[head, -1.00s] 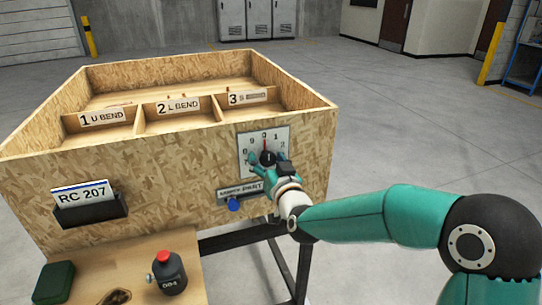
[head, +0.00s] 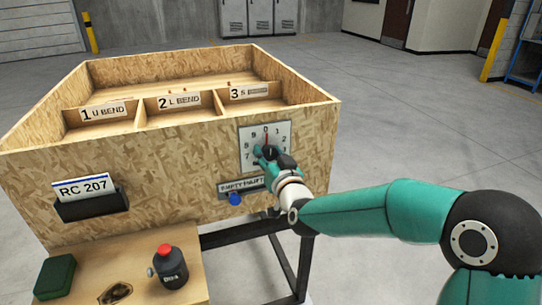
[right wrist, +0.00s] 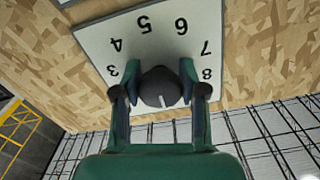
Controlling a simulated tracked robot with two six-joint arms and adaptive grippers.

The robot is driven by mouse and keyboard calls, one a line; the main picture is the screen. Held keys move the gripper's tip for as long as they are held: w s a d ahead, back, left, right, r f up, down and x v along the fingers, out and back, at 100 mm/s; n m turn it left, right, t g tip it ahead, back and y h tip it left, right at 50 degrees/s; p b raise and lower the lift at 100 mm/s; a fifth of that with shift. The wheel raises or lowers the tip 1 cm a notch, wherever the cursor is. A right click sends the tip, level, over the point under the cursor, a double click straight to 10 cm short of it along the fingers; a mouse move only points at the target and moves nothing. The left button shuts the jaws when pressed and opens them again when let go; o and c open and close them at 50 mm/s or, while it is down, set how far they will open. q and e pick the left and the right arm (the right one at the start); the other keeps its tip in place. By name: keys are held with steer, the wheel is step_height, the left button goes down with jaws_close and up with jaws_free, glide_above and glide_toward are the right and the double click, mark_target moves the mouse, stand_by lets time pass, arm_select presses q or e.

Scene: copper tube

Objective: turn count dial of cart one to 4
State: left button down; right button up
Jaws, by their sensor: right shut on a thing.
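The count dial is a pale square plate (head: 283,130) with black digits around a round dark knob, on the front wall of the wooden cart, near its right end. A red pointer line stands upright at the 0. My right gripper (head: 266,153) is shut on the knob and covers the plate's lower part. In the right wrist view the knob (right wrist: 160,88) sits between the two fingers, with a white mark at its bottom edge. The digits 3 to 8 read upside down around it. My left gripper is in neither view.
Below the dial are an "EMPTY PART" label (head: 240,185) and a blue button (head: 235,199). The cart (head: 170,165) has several labelled bins. A card holder (head: 92,207) hangs at left. A dark bottle (head: 171,269) and a green box (head: 55,276) stand on the front shelf.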

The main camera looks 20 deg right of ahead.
steer(key=m+b, duration=0.9)
steer(key=b, duration=0.3)
steer(key=shift+a+f+m, duration=0.1)
steer(key=shift+f+m, duration=0.05)
steer(key=shift+m, duration=0.15)
steer(key=shift+m+b, duration=0.9)
steer(key=m+b, duration=0.2)
steer(key=m, duration=0.1)
steer(key=shift+m, duration=0.3)
steer(key=m+b, duration=0.2)
steer(key=m, duration=0.2)
steer(key=shift+m, duration=0.3)
steer(key=m+b, duration=0.2)
steer(key=m, duration=0.2)
steer(key=m+b, duration=0.1)
steer(key=m, duration=0.3)
steer(key=shift+m, duration=0.3)
steer(key=shift+r, duration=0.2)
